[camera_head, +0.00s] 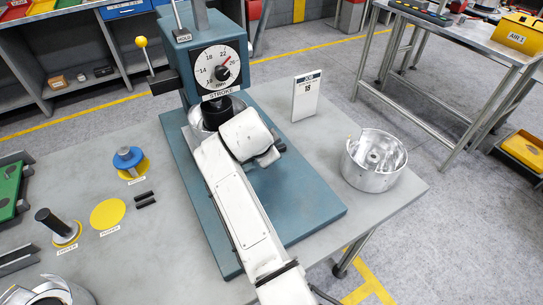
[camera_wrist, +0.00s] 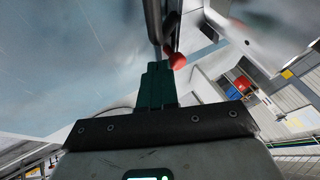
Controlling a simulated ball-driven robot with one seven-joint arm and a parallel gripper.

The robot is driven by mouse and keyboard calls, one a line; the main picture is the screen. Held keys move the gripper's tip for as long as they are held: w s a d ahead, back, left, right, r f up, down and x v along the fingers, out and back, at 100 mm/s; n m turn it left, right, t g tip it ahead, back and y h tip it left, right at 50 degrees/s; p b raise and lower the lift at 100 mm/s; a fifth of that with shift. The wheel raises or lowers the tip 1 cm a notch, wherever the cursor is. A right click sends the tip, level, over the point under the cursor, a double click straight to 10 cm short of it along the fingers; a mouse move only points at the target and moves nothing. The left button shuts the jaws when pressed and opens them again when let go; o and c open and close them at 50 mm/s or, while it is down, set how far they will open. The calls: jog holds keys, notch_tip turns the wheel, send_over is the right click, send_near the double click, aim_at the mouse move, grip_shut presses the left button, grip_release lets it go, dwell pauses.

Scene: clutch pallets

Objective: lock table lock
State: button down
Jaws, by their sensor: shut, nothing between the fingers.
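In the wrist view my gripper (camera_wrist: 158,68) is shut and empty; its dark green fingers are together. A red knob (camera_wrist: 177,61) on a dark lever (camera_wrist: 154,20) is right beside the fingertips, on their right; I cannot tell whether they touch. It looks like the table lock's handle, but no label shows. In the head view my white arm reaches over the blue-green press base (camera_head: 308,199). My gripper's fingers and the red knob are hidden there behind the arm.
The press column bears a stroke dial (camera_head: 216,68) and a yellow-knobbed lever (camera_head: 141,42). A metal drum (camera_head: 372,167) and a "JOB 18" card (camera_head: 307,97) stand right of the base. A blue knobbed part (camera_head: 127,157) and black-handled tool (camera_head: 55,224) stand left.

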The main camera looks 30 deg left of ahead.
jog(key=shift+a, duration=0.35)
dwell(0.4)
jog(key=shift+d, duration=0.15)
